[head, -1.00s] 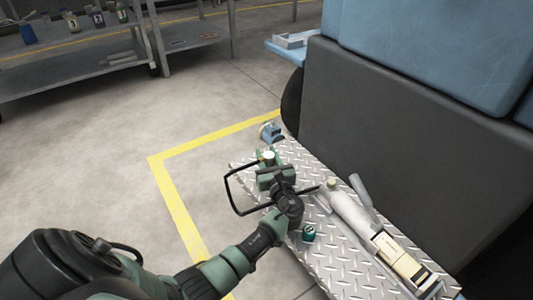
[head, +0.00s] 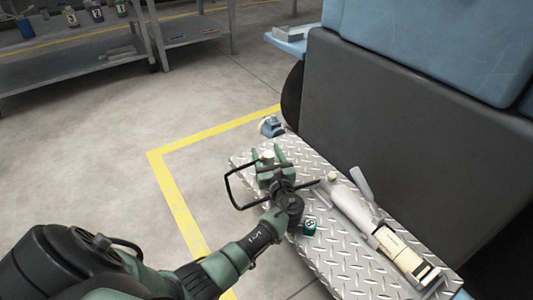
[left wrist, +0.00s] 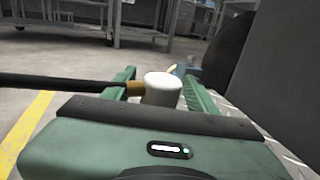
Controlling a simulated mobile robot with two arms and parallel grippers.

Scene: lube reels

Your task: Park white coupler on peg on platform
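The peg is not visible, and what lies under the coupler is hidden. My right gripper is not identifiable in view.
A blue fitting (head: 271,127) stands at the platform's far left end. A dark green labelled cap (head: 309,228) sits beside my left wrist. A grey-and-cream device (head: 350,203) lies along the platform's right side. A large blue-and-grey machine (head: 400,130) borders the platform.

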